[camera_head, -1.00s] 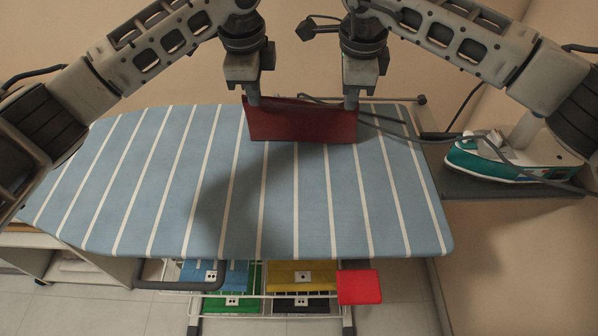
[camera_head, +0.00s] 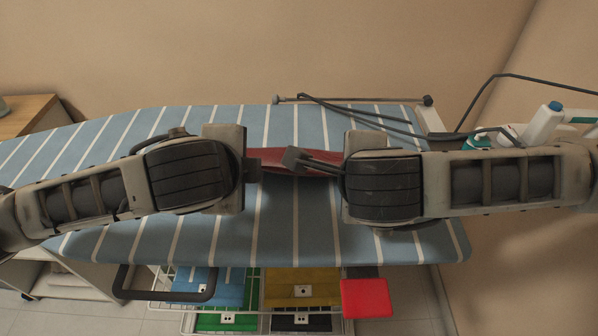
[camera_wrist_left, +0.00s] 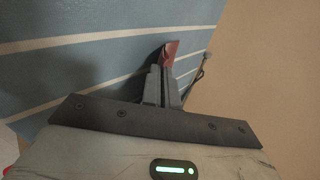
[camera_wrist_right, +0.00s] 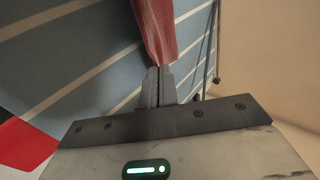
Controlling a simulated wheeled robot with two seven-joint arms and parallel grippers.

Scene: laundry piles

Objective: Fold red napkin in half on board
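The red napkin (camera_head: 302,160) shows in the head view as a dark red strip between my two wrists, above the far part of the blue-and-white striped ironing board (camera_head: 290,235). My left gripper (camera_wrist_left: 164,72) looks shut on one end of the napkin, and a small piece shows past its fingertips in the left wrist view (camera_wrist_left: 171,50). My right gripper (camera_wrist_right: 158,74) is shut on the other end, and the cloth stretches away from it in the right wrist view (camera_wrist_right: 157,30). I cannot tell whether the napkin's lower edge touches the board.
A rack with coloured bins (camera_head: 302,285) stands below the board's near edge, with a bright red square (camera_head: 366,298) at its right. The iron (camera_head: 480,142) is at the right, partly behind my right arm. A thin bar and cable run along the back edge.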

